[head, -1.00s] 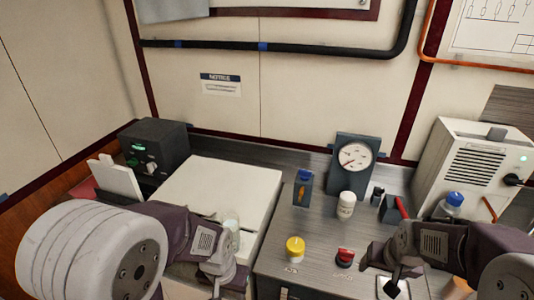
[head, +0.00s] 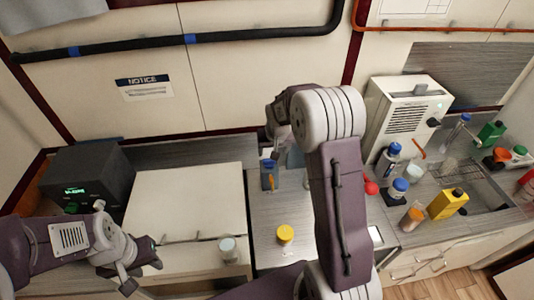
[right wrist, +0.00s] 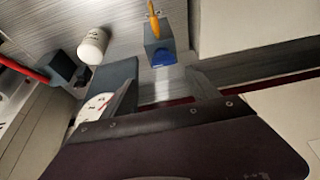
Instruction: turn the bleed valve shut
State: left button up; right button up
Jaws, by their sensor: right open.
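A small blue-grey block with an orange lever (head: 269,176), which looks like the bleed valve, stands on the grey panel in the head view. In the right wrist view it is at top centre, with its blue part (right wrist: 163,57) facing the gripper and its orange lever (right wrist: 153,18) beyond. My right gripper (right wrist: 162,92) is open and empty. Its fingers lie either side of the line to the block, apart from it. In the head view it is mostly behind my arm. My left gripper (head: 137,268) is low at the left; its jaws are unclear.
A yellow knob (head: 285,233) is in front of the block. A white bottle (right wrist: 93,45) and a gauge (right wrist: 92,108) stand near it. A white box (head: 185,200) is to the left. Several bottles and a grey-white unit (head: 402,110) are at the right.

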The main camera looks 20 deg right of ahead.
aim_at(269, 160)
jog(key=x, duration=0.2)
jog(key=p+x, duration=0.1)
jog(key=x, duration=0.1)
jog(key=a+x, duration=0.1)
jog(key=shift+w+f+p, duration=0.3)
jog(key=shift+w+p, duration=0.05)
jog(key=shift+w, duration=0.15)
jog(key=x, duration=0.2)
jog(key=shift+d+f+p, duration=0.25)
jog(key=shift+f+p, duration=0.05)
jog(key=shift+f, duration=0.05)
jog(key=shift+w+d+f, duration=0.15)
jog(key=shift+f, duration=0.25)
pick_arm(q)
jog(key=shift+w+a+r, duration=0.15)
jog(key=shift+r, duration=0.4)
jog(key=shift+w+a+r, duration=0.1)
jog(key=shift+r, duration=0.4)
jog(key=shift+a, duration=0.1)
pick_arm(e)
jog(key=shift+w+a, duration=0.1)
jog(key=shift+a, duration=0.1)
jog(key=shift+c, duration=1.2)
jog(key=shift+d, duration=0.1)
jog(key=c, duration=1.1)
pick_arm(q)
jog(key=shift+w, duration=0.1)
